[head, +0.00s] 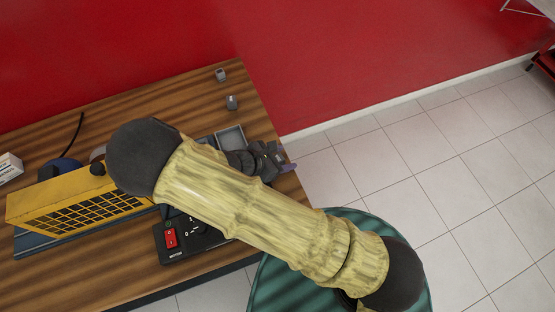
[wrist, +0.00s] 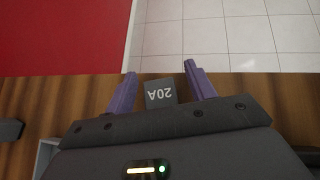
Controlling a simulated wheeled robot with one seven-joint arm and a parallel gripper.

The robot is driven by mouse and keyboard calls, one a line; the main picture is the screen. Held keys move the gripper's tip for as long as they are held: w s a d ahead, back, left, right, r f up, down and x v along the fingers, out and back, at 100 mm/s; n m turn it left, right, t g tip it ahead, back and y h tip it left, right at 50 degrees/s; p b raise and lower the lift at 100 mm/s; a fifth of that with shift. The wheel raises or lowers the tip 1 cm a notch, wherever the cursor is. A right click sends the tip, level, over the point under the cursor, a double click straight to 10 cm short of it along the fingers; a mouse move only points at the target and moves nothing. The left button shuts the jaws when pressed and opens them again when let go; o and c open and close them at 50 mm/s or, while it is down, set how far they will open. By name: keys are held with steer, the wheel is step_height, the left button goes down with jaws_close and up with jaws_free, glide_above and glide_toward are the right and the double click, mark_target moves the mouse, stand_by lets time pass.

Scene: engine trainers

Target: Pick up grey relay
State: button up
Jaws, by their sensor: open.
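A dark grey block marked "20A", seemingly the grey relay (wrist: 161,92), shows in the wrist view near the table edge, its lettering upside down. My gripper (wrist: 160,72) is open, with one purple finger on each side of the block. Narrow gaps show between the block and the fingers. The block's lower part is hidden by the gripper body. In the head view my gripper (head: 287,162) is at the table's right edge; the block cannot be made out there.
Two small grey blocks (head: 221,75) (head: 231,102) stand at the back of the wooden table (head: 165,98). A grey tray (head: 230,138) lies left of my gripper. A yellow grilled unit (head: 80,210) and a black box with a red switch (head: 171,238) are further left. A green stool (head: 285,285) stands in front.

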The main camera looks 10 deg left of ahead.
mark_target(282, 156)
steer(key=c, duration=1)
steer(key=shift+r, duration=0.1)
steer(key=shift+c, duration=0.2)
step_height(282, 156, up, 10)
steer(key=shift+f+b, duration=0.1)
steer(key=shift+b, duration=0.25)
steer(key=shift+w, duration=0.1)
